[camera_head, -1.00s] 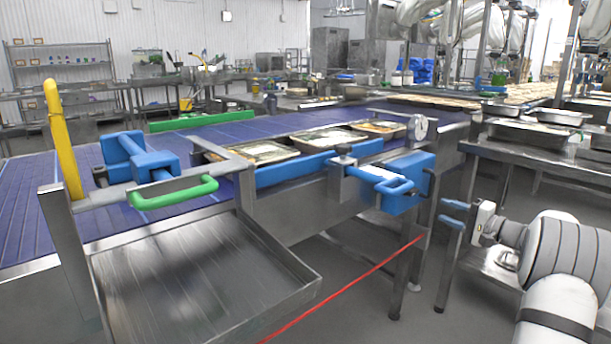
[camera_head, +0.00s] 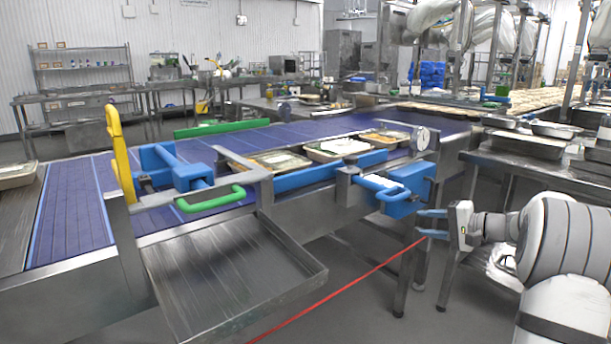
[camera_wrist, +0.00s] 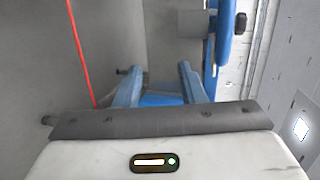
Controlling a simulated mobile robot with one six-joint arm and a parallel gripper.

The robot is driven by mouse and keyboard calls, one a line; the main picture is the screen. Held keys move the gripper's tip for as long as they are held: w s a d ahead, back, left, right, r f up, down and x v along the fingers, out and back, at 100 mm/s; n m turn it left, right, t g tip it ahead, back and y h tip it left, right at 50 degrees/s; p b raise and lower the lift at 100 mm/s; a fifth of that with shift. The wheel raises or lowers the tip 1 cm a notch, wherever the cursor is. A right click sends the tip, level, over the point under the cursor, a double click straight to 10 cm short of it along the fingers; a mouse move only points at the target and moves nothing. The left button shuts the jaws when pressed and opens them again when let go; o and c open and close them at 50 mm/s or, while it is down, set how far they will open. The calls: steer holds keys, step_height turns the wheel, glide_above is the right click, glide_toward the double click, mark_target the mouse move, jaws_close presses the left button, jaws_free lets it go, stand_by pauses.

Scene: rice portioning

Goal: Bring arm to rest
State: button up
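My gripper (camera_head: 432,223) is at the right of the head view, at the end of my white and grey arm. Its two blue fingers point left and stand apart with nothing seen between them. It is in free space in front of the conveyor frame's legs, to the lower right of a blue guide block (camera_head: 405,195). In the wrist view my gripper (camera_wrist: 160,78) shows both blue fingers, apart and empty. A blue surface shows beyond them there.
A purple conveyor belt (camera_head: 75,215) carries several food trays (camera_head: 337,148). A metal chute (camera_head: 230,265) juts toward me. A yellow post (camera_head: 119,155) and green handle (camera_head: 210,200) stand on the frame. A steel table (camera_head: 540,165) is behind my arm. A red line (camera_head: 340,290) crosses below.

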steer(key=s+a+r+n+g+h+p, duration=0.3)
steer(key=s+a+r+g+p, duration=0.3)
steer(key=s+a+r+p, duration=0.7)
steer(key=s+a+r+n+h+p, duration=0.1)
steer(key=s+r+n+h+p, duration=0.1)
steer(key=s+p, duration=0.5)
steer(key=s+a+r+n+g+h+p, duration=0.1)
steer(key=s+r+h+p, duration=0.4)
steer(key=s, duration=1.1)
steer(key=a+n+h+p, duration=0.1)
steer(key=n+p, duration=0.1)
steer(key=shift+s+a+r+n, duration=0.15)
steer(key=shift+s+n, duration=0.15)
steer(key=shift+s, duration=0.05)
